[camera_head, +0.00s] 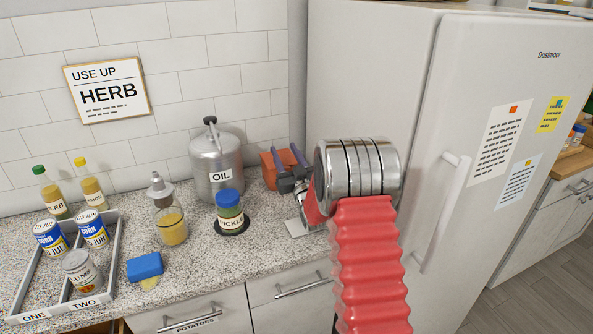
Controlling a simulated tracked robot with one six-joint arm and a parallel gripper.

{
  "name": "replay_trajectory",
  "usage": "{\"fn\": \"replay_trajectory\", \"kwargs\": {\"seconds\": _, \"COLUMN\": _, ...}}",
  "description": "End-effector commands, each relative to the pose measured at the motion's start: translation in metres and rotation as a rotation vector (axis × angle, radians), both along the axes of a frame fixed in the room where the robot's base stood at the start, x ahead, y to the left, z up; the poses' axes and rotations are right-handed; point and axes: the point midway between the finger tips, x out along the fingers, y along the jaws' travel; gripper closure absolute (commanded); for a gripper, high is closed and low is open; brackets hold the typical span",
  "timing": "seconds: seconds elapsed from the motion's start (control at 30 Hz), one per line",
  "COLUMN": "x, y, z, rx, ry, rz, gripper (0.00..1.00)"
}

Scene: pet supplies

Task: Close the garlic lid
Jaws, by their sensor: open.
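No label reading garlic shows, and I cannot tell which thing is the garlic lid. My gripper (287,158) is open, with two dark blue fingers pointing up and left. It is in front of an orange-brown container (268,170) by the wall, partly hidden by the fingers. I cannot tell whether they touch it. My silver wrist and red arm hide the counter to the right of the gripper. A grey metal piece (301,228) shows below the gripper, partly hidden; I cannot tell what it is.
An OIL canister (217,160) and a blue-lidded PICKLE jar (231,212) stand left of my gripper. A white fridge (375,85) rises at right.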

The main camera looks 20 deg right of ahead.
Motion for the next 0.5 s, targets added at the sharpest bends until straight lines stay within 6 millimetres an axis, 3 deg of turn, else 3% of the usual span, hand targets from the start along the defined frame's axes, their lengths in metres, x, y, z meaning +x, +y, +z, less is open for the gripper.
{"fn": "replay_trajectory", "kwargs": {"seconds": 0.5, "x": -0.074, "y": 0.004, "z": -0.006, "rx": 0.000, "ry": 0.004, "rz": 0.000, "gripper": 0.56}}
